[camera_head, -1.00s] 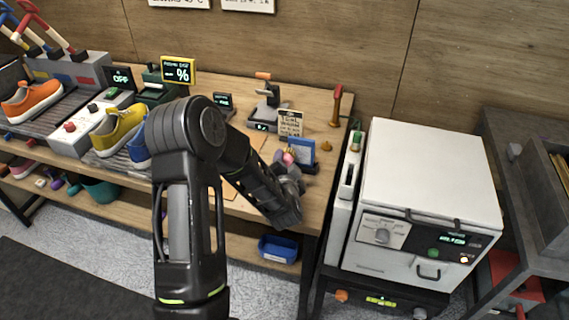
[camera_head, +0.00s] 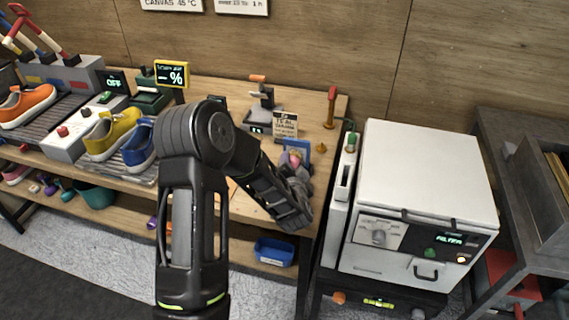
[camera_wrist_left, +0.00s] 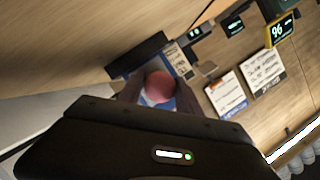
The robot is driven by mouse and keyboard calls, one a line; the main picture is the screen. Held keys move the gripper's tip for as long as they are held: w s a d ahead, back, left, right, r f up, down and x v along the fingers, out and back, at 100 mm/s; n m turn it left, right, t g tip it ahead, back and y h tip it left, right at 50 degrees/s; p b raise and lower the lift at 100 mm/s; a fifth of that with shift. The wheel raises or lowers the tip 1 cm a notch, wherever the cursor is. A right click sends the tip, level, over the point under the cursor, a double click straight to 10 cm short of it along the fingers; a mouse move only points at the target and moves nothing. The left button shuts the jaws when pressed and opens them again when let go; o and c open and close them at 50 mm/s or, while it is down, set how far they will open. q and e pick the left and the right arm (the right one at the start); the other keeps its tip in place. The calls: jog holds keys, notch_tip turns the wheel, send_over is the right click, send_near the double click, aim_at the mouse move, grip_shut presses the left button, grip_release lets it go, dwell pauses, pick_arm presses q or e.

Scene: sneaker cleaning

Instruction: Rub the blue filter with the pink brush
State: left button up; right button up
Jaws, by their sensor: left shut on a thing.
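My left gripper (camera_head: 298,166) is shut on the pink brush (camera_head: 294,157) at the right end of the workbench. The brush's round pink end also shows between the fingers in the left wrist view (camera_wrist_left: 158,87). The blue filter (camera_head: 303,146) stands upright just behind the brush, below a small paper sign. Part of its blue surface shows around the brush in the left wrist view (camera_wrist_left: 183,97). The brush overlaps the filter in the head view; I cannot tell whether they touch. My right gripper is not in view.
A white oven-like cabinet (camera_head: 425,165) with a display reading FILTER stands right of the bench (camera_head: 225,88). A red-handled tool (camera_head: 331,105) and a small press (camera_head: 263,108) stand behind the filter. Sneakers (camera_head: 112,133) line the left side. A blue bin (camera_head: 273,252) sits on the lower shelf.

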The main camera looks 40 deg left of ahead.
pick_arm(q)
jog(key=shift+w+d, duration=0.1)
jog(key=shift+d, duration=0.1)
jog(key=shift+w+d, duration=0.35)
jog(key=shift+d, duration=0.4)
jog(key=shift+w+d, duration=0.3)
jog(key=shift+d, duration=0.45)
jog(key=shift+s+a, duration=0.1)
jog(key=shift+s, duration=0.05)
jog(key=shift+s+a+b, duration=0.2)
jog(key=shift+a+b, duration=0.05)
jog(key=shift+a, duration=0.5)
jog(key=shift+s+a+b, duration=0.2)
jog(key=shift+a, duration=0.55)
jog(key=shift+r, duration=0.1)
jog(key=shift+a, duration=0.15)
jog(key=shift+s+a+b, duration=0.15)
jog(key=shift+s+a, duration=0.2)
jog(key=shift+a, duration=0.4)
jog(key=shift+s+a+b, duration=0.15)
jog(key=shift+s+a, duration=0.15)
jog(key=shift+a, duration=0.45)
